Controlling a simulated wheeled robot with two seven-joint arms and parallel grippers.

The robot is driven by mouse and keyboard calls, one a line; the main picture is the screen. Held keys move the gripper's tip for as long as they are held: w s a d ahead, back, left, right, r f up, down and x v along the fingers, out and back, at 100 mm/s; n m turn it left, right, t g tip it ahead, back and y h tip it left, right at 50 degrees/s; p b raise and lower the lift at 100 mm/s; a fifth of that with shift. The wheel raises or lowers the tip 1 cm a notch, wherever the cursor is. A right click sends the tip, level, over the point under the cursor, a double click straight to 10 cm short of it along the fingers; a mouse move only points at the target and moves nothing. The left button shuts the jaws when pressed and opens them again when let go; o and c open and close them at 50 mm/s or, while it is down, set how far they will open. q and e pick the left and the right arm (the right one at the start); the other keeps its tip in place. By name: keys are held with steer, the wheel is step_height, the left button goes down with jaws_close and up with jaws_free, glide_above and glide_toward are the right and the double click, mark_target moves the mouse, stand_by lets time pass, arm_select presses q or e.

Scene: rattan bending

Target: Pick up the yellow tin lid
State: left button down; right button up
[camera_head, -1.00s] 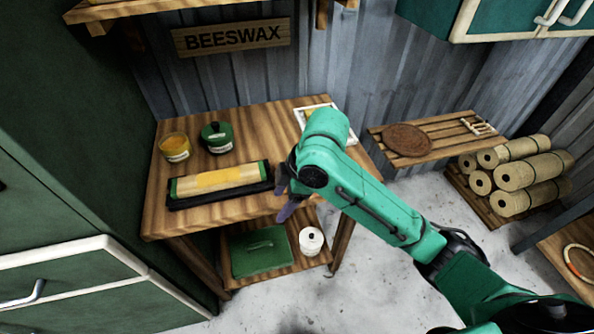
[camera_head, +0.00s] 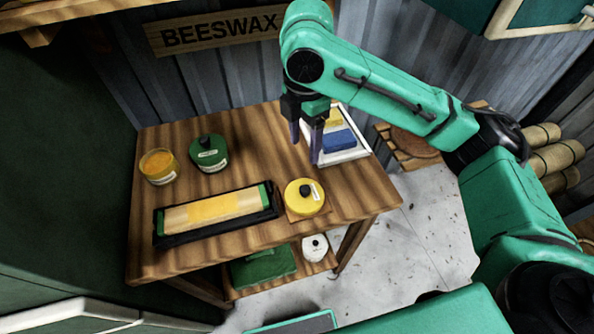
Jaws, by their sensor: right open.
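A yellow tin lid (camera_head: 302,196) with a black knob and a small white label sits on a small wooden square at the table's right front. My right gripper (camera_head: 304,158) points down above the table, behind the lid and apart from it. Its two dark fingers are spread, with nothing between them. An open yellow tin (camera_head: 159,166) with amber contents stands at the table's left. My left gripper is not in view.
A green tin (camera_head: 208,153) with a black knob stands beside the open tin. A white tray (camera_head: 361,151) with blue and yellow blocks is behind my gripper. The wooden table (camera_head: 240,166) is clear in the middle.

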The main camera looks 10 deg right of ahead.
steer(key=p, duration=0.1)
glide_above(304, 188)
steer(key=f, duration=0.7)
steer(key=shift+s+f, duration=0.2)
steer(key=shift+s, duration=0.05)
steer(key=f, duration=0.3)
steer(key=f+p, duration=0.1)
steer(key=f, duration=0.1)
steer(key=shift+w+f, duration=0.2)
steer(key=shift+f, duration=0.45)
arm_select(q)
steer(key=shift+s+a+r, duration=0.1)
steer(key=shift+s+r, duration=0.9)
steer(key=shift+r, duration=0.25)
arm_select(e)
jaws_close()
